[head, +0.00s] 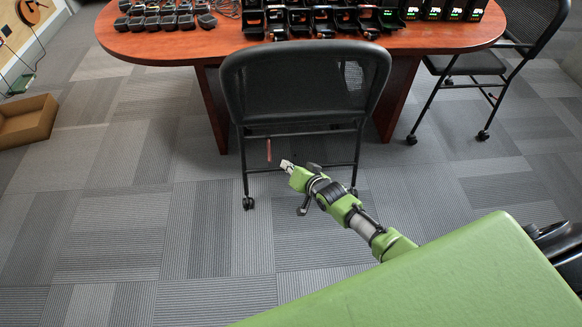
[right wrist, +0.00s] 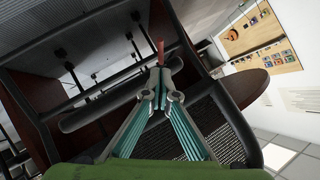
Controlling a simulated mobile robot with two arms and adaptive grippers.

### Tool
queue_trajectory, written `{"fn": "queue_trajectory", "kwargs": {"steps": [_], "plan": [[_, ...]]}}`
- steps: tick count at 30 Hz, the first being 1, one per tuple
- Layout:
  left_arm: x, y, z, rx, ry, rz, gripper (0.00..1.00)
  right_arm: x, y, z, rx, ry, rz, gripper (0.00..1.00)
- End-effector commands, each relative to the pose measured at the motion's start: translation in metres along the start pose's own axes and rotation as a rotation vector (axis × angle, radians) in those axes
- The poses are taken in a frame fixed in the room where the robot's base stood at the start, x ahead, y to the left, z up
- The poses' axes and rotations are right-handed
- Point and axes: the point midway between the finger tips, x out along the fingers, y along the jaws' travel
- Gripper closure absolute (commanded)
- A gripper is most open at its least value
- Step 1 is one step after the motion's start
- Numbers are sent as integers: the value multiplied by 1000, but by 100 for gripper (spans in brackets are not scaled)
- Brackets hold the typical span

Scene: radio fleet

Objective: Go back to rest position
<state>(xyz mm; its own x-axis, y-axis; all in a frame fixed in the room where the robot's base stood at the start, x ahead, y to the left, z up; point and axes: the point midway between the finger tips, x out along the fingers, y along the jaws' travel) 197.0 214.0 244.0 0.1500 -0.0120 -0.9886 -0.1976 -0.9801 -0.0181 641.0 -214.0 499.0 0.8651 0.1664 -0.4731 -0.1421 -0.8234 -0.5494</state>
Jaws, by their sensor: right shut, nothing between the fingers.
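My right gripper (head: 287,166) reaches in from the lower right on a green and grey arm. It is in front of the legs of a black chair (head: 305,82) in the head view. In the right wrist view my right gripper (right wrist: 163,72) shows its fingertips together with nothing between them. A chair bar (right wrist: 100,108) crosses just behind the fingers; I cannot tell whether they touch. My left gripper is not in view.
A reddish wooden table (head: 150,45) holds radios (head: 168,21) and chargers. The black chair stands in front of it, another chair (head: 490,62) at the right. A cardboard box (head: 28,120) lies at the left. Carpet (head: 120,230) at the lower left is clear.

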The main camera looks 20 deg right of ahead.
Motion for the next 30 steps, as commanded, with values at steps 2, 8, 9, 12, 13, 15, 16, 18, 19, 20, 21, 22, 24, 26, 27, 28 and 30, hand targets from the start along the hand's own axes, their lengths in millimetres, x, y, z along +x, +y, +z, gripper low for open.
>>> {"fn": "queue_trajectory", "kwargs": {"steps": [2,8,9,12,13,15,16,18,19,20,21,22,24,26,27,28,30], "plan": [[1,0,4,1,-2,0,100,-1,-1,-1,0,0,0,100],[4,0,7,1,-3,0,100,-2,-1,0,0,0,0,100],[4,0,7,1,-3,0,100,-2,-1,0,0,0,0,100],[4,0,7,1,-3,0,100,-2,-1,0,0,0,0,100],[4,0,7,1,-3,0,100,-2,-1,0,0,0,0,100],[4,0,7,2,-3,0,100,-2,-1,0,0,0,0,100],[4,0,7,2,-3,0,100,-2,-1,0,0,0,0,100],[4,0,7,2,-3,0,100,-2,-1,0,0,0,0,100],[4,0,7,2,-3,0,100,-2,-1,0,0,0,0,100],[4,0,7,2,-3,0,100,-2,-1,0,0,0,0,100],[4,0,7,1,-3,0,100,-2,-1,0,0,0,0,100],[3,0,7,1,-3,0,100,-2,-1,0,-1,-2,0,100],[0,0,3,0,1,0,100,-5,-2,5,-9,-12,3,100],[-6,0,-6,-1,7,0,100,-10,-6,13,-25,-33,9,100],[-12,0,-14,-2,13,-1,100,-16,-8,20,-44,-53,15,100],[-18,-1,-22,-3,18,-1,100,-22,-11,27,-60,-71,21,100],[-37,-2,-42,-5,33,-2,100,-39,-17,45,-110,-124,38,100]]}}
